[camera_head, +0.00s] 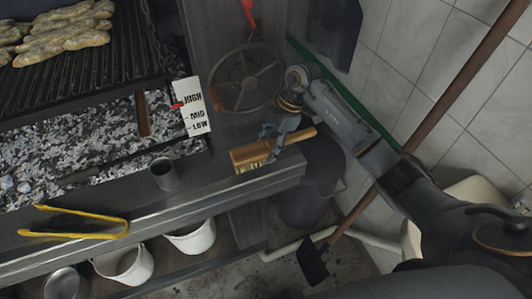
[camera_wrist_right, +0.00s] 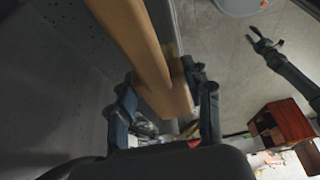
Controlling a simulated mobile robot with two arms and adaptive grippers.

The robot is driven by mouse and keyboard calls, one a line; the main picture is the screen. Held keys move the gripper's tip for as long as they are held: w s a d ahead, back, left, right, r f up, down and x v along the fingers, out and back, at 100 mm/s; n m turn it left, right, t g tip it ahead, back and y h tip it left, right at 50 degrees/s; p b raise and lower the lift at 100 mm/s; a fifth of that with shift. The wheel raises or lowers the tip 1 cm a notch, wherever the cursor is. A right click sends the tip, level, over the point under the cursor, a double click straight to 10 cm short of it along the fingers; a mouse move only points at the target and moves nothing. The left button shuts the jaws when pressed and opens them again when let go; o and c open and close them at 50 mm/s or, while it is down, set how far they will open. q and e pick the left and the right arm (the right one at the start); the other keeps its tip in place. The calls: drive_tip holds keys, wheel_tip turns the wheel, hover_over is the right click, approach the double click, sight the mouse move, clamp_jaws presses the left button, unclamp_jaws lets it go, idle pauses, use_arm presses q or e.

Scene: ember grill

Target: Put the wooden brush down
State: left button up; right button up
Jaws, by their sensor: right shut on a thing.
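The wooden brush (camera_head: 250,152) has a tan block with pale bristles facing down and a handle pointing right. It is at the right end of the grill's front ledge (camera_head: 225,185); I cannot tell whether the bristles touch the ledge. My right gripper (camera_head: 274,143) is shut on the brush. In the right wrist view, the brush (camera_wrist_right: 135,40) runs between the fingers (camera_wrist_right: 165,110), its handle filling the upper middle. My left gripper (camera_wrist_right: 260,42) shows small at the upper right of that view, its fingers apart and empty. It is outside the head view.
A metal cup (camera_head: 163,174) and yellow tongs (camera_head: 85,225) are on the ledge to the left. White buckets (camera_head: 190,237) stand below. A handwheel (camera_head: 247,78) and a HIGH-MID-LOW sign (camera_head: 192,106) are behind. A long-handled shovel (camera_head: 312,262) leans at right.

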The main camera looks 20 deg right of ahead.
drive_tip(key=shift+f, duration=0.3)
wheel_tip(320, 180, down, 4)
drive_tip(key=shift+w+r+p, duration=0.15)
drive_tip(key=shift+r+p, duration=0.05)
drive_tip(key=shift+p, duration=0.1)
drive_tip(key=o, duration=1.3)
drive_tip(key=b+v, duration=0.1)
drive_tip(key=v, duration=1.1)
drive_tip(key=shift+b, duration=0.4)
use_arm(q)
drive_tip(key=shift+w+f, duration=0.5)
drive_tip(key=shift+w, duration=0.2)
use_arm(e)
drive_tip(key=shift+a, duration=0.1)
